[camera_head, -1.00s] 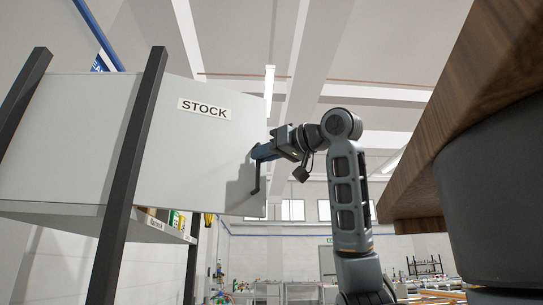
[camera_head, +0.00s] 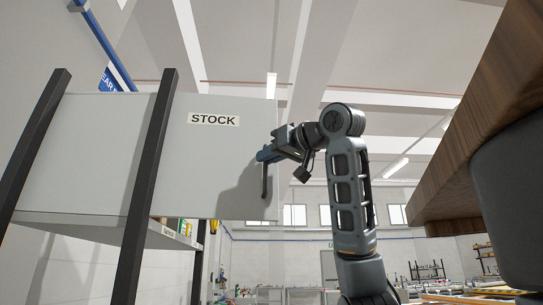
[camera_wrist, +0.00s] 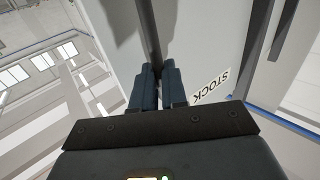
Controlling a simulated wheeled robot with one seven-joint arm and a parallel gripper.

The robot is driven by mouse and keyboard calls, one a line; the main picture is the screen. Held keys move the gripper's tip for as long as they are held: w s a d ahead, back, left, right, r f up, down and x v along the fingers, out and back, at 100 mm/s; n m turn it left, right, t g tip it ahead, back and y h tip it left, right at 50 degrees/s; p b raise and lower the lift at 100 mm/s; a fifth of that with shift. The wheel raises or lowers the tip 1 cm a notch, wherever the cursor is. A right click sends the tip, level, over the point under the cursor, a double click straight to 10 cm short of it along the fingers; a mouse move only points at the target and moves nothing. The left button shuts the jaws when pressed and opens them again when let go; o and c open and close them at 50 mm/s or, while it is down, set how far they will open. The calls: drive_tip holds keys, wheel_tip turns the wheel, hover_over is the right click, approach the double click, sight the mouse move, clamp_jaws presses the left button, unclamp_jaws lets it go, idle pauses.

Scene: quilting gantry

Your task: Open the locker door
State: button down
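The locker door (camera_head: 225,165) is a light grey panel with a STOCK label (camera_head: 213,119), left of centre in the head view. A dark upright bar handle (camera_head: 264,184) is near its right edge. My gripper (camera_head: 264,155) is at the handle's upper part. In the wrist view the handle (camera_wrist: 151,40) runs between the two blue fingers of my gripper (camera_wrist: 157,72), which look closed on it. The label also shows in the wrist view (camera_wrist: 210,86). The locker's inside is hidden, and I cannot tell how far the door stands open.
Dark rack posts (camera_head: 148,190) stand in front of and beside the locker. A shelf with small items (camera_head: 180,228) is below it. A wooden top (camera_head: 480,140) juts in at the right, close to my arm. Open room shows beyond.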

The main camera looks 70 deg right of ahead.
drive_tip(key=c, duration=1.2)
unclamp_jaws()
drive_tip(key=shift+w+a+f, duration=0.15)
drive_tip(key=shift+w+a, duration=0.3)
drive_tip(key=shift+w, duration=0.15)
drive_tip(key=shift+o, duration=0.2)
drive_tip(key=shift+s+d, duration=0.15)
drive_tip(key=shift+s, duration=0.15)
drive_tip(key=b+v, duration=0.1)
drive_tip(key=v, duration=0.6)
drive_tip(key=shift+s+b, duration=0.2)
drive_tip(key=shift+b, duration=0.15)
